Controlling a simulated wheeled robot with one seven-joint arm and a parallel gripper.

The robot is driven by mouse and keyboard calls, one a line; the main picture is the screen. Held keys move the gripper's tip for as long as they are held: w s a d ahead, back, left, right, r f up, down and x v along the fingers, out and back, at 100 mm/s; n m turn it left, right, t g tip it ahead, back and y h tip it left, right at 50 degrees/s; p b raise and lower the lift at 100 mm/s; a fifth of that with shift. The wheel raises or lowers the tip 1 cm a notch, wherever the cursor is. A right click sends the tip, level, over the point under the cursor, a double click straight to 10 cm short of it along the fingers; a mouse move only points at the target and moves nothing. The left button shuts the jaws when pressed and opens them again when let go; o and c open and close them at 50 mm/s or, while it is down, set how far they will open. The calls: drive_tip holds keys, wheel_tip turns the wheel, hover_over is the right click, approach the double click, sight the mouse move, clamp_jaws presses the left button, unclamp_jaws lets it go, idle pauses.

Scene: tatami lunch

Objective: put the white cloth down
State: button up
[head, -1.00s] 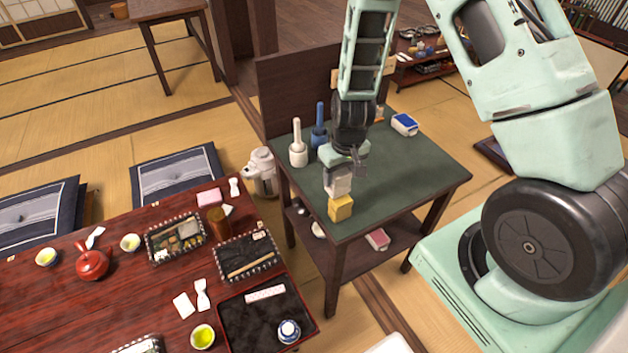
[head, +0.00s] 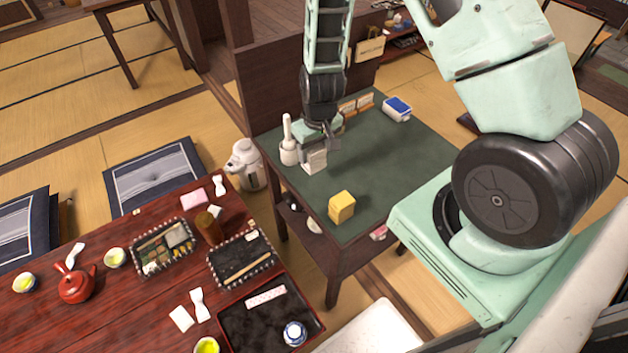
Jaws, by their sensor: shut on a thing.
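The white cloth (head: 315,162) is a small folded block at the left side of the green-topped side table (head: 395,175). My gripper (head: 319,149) is over it, pointing down, and is shut on it. The cloth's lower edge is at or just above the green top; I cannot tell whether it touches. The gripper covers the cloth's upper part.
A yellow block (head: 341,207) stands near the table's front edge. The table's middle and right are clear.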

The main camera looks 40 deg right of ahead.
wheel_tip(320, 180, down, 8)
drive_tip(key=shift+f+p, duration=0.1)
drive_tip(key=shift+p, duration=0.85)
drive_tip(key=shift+s+f, duration=0.15)
drive_tip(key=shift+f, duration=0.35)
drive_tip(key=c, duration=0.3)
drive_tip(key=o, duration=1.2)
drive_tip(key=shift+f, duration=0.1)
